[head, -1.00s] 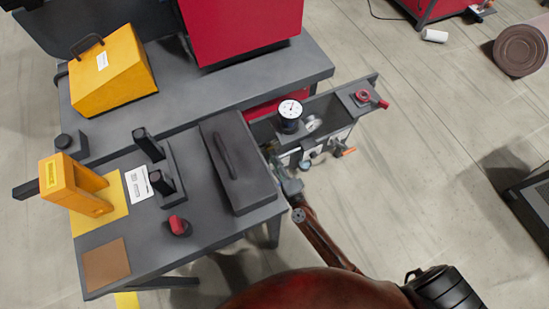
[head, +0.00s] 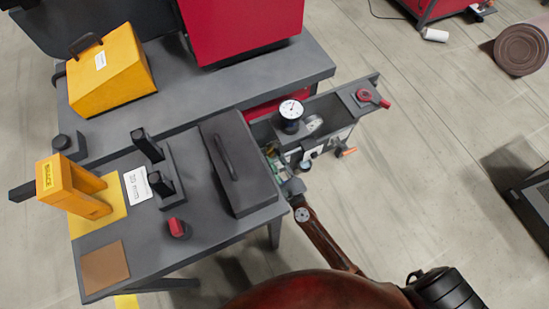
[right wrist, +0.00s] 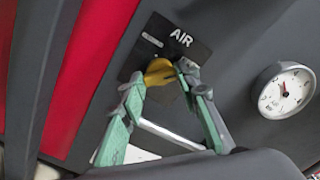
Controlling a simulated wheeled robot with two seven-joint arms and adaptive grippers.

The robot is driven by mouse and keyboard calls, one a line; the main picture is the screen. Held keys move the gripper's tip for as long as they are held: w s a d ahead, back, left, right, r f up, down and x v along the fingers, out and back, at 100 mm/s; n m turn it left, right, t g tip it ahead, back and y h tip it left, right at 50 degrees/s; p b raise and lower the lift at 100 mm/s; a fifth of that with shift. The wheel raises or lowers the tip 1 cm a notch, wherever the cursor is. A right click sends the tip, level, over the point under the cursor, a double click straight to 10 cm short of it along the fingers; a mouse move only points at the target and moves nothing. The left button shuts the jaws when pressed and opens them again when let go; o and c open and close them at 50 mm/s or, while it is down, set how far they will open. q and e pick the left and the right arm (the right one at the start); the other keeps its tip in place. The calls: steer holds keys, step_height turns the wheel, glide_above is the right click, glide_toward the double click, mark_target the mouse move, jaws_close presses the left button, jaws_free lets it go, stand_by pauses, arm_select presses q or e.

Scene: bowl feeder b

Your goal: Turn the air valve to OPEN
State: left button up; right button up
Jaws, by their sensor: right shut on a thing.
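The yellow air valve knob (right wrist: 158,72) sits on a dark panel below a black label plate (right wrist: 178,38) that reads AIR. My right gripper (right wrist: 162,76) has green fingers, and their tips are closed around the knob. The gripper's fingertips partly hide the knob, and I cannot read which position it points to. In the head view my right gripper (head: 277,163) is at the side of the bench, just right of the dark lidded box, and the knob is hidden there. My left gripper is not in view.
A round white gauge (right wrist: 287,90) is on the panel beside the valve. The dark box with a handle (head: 238,165) stands close to my right gripper. A dial gauge (head: 291,110) and a red lever (head: 372,97) are on the narrow track.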

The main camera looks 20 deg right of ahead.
steer(key=shift+m, duration=0.3)
stand_by(0.4)
steer(key=o, duration=1.2)
steer(key=shift+c, duration=0.2)
steer(key=shift+s, duration=0.15)
steer(key=s, duration=1.1)
steer(key=shift+s+d, duration=0.2)
steer(key=shift+s, duration=0.15)
